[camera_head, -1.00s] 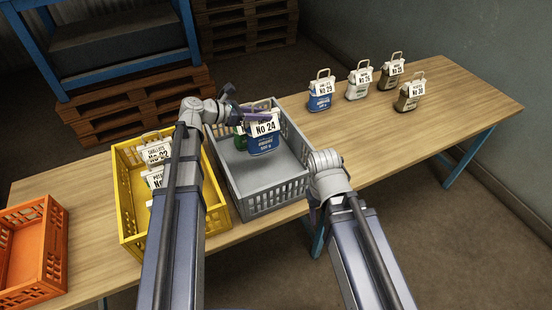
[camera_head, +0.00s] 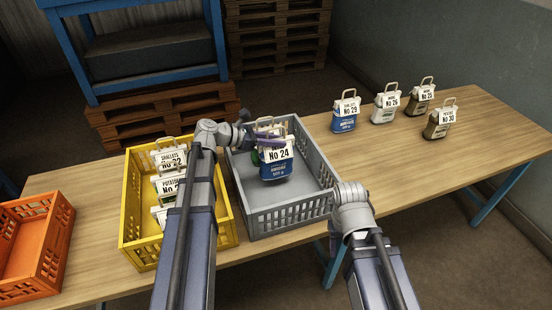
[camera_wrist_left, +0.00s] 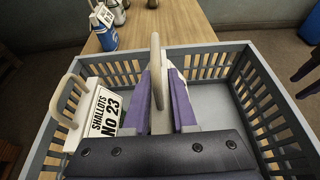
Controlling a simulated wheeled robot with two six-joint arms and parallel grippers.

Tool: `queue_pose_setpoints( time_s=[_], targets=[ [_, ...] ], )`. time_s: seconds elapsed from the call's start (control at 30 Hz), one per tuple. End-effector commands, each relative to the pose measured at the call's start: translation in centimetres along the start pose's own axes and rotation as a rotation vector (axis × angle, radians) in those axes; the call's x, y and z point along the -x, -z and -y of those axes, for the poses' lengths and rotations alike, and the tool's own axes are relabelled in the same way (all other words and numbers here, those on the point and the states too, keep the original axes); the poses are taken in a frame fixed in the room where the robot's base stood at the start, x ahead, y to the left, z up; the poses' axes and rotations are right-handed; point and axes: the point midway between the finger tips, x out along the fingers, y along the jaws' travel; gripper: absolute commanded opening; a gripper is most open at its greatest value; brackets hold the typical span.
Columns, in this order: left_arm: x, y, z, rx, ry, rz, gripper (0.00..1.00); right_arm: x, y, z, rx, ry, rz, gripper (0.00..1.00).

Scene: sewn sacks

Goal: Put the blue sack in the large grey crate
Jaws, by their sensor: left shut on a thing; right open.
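The blue sack (camera_head: 277,173) with tag No 24 hangs upright by its handle inside the walls of the large grey crate (camera_head: 290,218). I cannot tell whether its base touches the crate floor. My left gripper (camera_head: 268,137) is shut on its handle; the left wrist view shows the purple fingers (camera_wrist_left: 160,100) around the pale handle (camera_wrist_left: 156,70). A sack tagged Shallots No 23 (camera_wrist_left: 103,112) stands beside it in the grey crate, mostly hidden behind it in the head view.
A yellow crate (camera_head: 133,205) with several tagged sacks stands left of the grey crate, and an orange crate (camera_head: 48,240) is further left. Another blue sack, No 29 (camera_head: 345,117), and several grey and brown sacks stand on the table (camera_head: 400,165) at right. The front right table is clear.

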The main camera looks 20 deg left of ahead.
Motion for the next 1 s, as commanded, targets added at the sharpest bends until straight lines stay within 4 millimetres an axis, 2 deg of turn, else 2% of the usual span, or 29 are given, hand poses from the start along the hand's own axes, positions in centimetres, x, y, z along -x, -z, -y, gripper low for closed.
queue_pose_setpoints(
  time_s=[0.27,0.57,1.0],
  targets=[
    [-0.3,0.7,0.0,0.001,0.000,0.002,0.00,-0.8,0.1,0.1,0.000,0.000,0.000,0.50],
    [-1.6,3.7,0.0,0.001,0.000,0.002,0.00,-4.0,0.2,0.4,0.000,0.000,0.000,0.50],
    [-1.7,4.0,0.0,0.000,0.000,0.002,0.00,-4.3,0.2,0.4,0.000,0.000,0.000,0.50]
  ],
)
